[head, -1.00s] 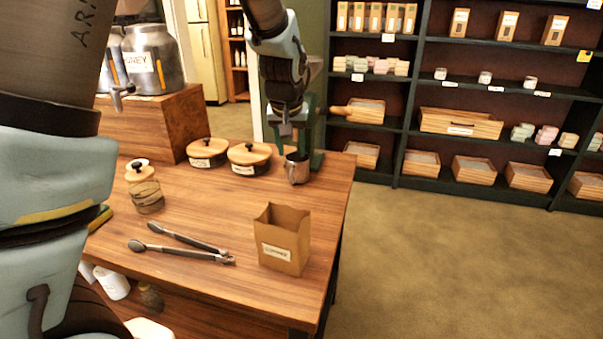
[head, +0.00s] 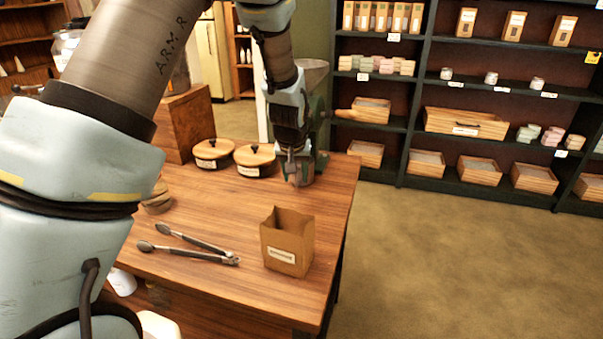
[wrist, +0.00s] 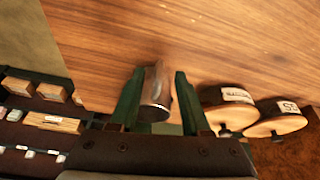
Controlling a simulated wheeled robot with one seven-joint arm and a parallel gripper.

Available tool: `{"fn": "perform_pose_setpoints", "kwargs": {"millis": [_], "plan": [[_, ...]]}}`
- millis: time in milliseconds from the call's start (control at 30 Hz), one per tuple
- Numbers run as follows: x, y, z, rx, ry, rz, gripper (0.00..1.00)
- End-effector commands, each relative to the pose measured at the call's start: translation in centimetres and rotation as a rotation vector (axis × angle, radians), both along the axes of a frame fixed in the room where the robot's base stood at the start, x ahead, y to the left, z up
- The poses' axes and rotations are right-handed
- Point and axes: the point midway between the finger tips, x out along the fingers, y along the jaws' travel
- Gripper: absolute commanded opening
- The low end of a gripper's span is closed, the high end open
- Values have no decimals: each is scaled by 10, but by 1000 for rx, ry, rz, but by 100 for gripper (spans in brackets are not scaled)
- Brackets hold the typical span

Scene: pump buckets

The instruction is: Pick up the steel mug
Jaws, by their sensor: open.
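The steel mug (wrist: 156,92) stands on the wooden table and shows in the wrist view between the two green fingers of my gripper (wrist: 155,92). The fingers are apart, one on each side of the mug, with a gap visible on the right side; I cannot tell whether the left finger touches it.
Two lidded containers (head: 255,158) (head: 211,152) stand just left of my gripper. A green machine (head: 316,100) stands behind the gripper. Shelves (head: 470,90) are beyond.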

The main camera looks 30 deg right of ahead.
Motion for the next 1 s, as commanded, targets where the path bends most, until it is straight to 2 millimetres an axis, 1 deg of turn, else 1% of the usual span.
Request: {"fn": "perform_pose_setpoints", "kwargs": {"millis": [33, 400, 467, 1000], "plan": [[0, 0, 0, 0, 0, 0, 47], [0, 0, 0, 0, 0, 0, 6], [0, 0, 0, 0, 0, 0, 0], [0, 0, 0, 1, 1, 0, 0]]}}
